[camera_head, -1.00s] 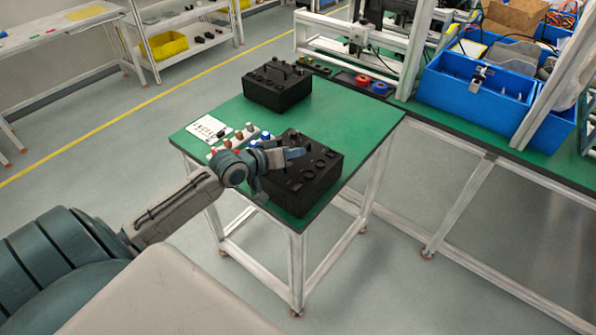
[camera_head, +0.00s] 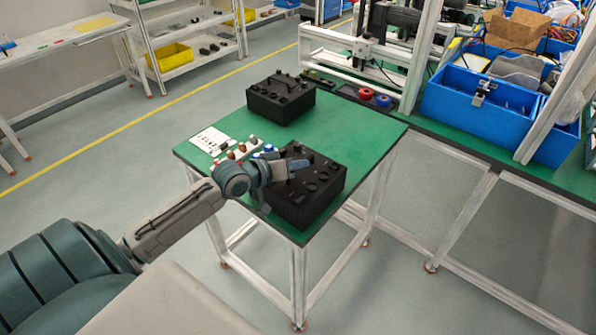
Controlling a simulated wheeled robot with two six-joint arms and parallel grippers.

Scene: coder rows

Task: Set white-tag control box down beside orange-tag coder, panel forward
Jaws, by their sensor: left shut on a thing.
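A black box with several knobs on top (camera_head: 318,197) is at the near corner of the green-topped table (camera_head: 362,128). My left gripper (camera_head: 287,167) is shut at this box's top, apparently on its handle, which the fingers hide. I cannot tell whether the box touches the table or hangs just above it. A second black box with knobs and a top handle (camera_head: 281,100) stands at the table's far left corner, apart from the near one. I cannot make out a white or orange tag on either box. My right gripper is not in view.
A white printed sheet (camera_head: 209,139) and a row of small coloured knobs (camera_head: 238,151) lie along the table's left side. The table's right part is clear. A longer green bench with blue bins (camera_head: 478,98) and a white frame stands behind to the right.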

